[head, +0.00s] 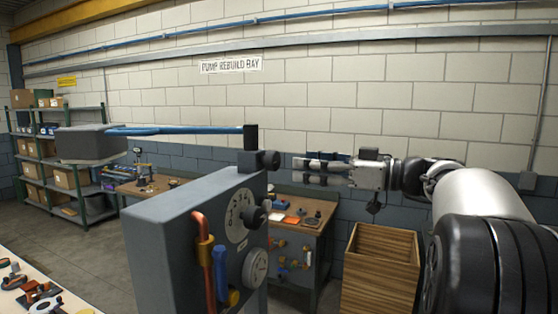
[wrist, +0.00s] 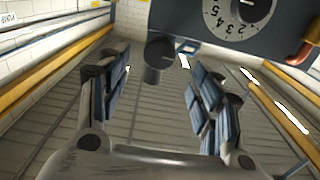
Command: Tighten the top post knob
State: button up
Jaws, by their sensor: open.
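The top post knob (head: 268,160) is a dark round knob on a short black post (head: 251,137) above the grey casing (head: 180,215). My gripper (head: 296,170) is open and empty, level and just right of the knob in the head view, with a small gap between them. In the wrist view the knob (wrist: 158,58) shows as a dark cylinder beyond and between the two spread fingers (wrist: 157,88), nearer the left finger. No contact is visible.
A blue bar (head: 180,130) runs from the post to a grey block (head: 90,144). A wooden crate (head: 380,270) stands below my arm.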

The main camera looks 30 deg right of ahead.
aim_at(277, 162)
jog(key=p+x, duration=0.1)
jog(key=x, duration=0.6)
jog(key=shift+w+a, duration=0.15)
jog(key=shift+w, duration=0.05)
jog(key=shift+c, duration=0.3)
jog(key=c, duration=1)
